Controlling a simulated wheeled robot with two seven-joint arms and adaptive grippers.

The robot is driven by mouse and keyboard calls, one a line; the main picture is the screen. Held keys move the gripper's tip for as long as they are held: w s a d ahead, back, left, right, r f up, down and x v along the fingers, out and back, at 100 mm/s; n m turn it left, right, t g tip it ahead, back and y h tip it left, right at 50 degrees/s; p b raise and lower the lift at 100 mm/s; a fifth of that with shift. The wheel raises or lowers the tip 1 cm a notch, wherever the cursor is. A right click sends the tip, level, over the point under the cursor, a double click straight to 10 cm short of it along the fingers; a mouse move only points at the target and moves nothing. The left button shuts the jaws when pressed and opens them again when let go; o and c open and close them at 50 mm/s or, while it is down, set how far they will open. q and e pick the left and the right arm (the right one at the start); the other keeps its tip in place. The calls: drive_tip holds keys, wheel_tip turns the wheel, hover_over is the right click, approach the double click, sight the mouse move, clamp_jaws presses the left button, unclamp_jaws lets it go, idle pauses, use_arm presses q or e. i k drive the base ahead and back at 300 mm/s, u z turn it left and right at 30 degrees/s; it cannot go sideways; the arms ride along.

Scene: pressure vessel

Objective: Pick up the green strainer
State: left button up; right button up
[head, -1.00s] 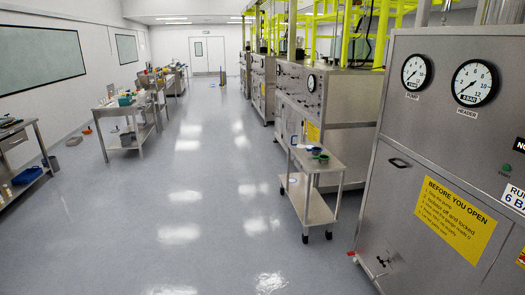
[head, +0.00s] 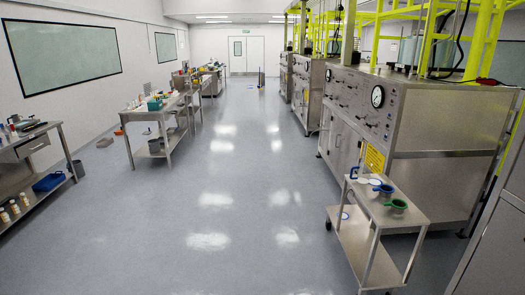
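A green strainer (head: 398,205) sits on the top shelf of a small steel cart (head: 407,217) at the right of the head view. It looks like a small round bowl with a handle. A blue strainer-like item (head: 383,189) lies just behind it on the same shelf, with a white item (head: 363,180) close by. Neither of my grippers shows in the head view.
Steel machine cabinets (head: 440,130) line the right side behind the cart. Steel workbenches (head: 130,117) with clutter stand on the left, and a blue bin (head: 49,182) sits on a lower shelf. The grey floor (head: 220,220) down the middle is clear.

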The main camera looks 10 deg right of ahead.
sight(398, 206)
drive_tip(key=z, duration=0.05)
drive_tip(key=i, duration=1.95)
drive_tip(key=z, duration=0.85)
drive_tip(key=i, duration=1.9)
drive_tip(key=z, duration=0.85)
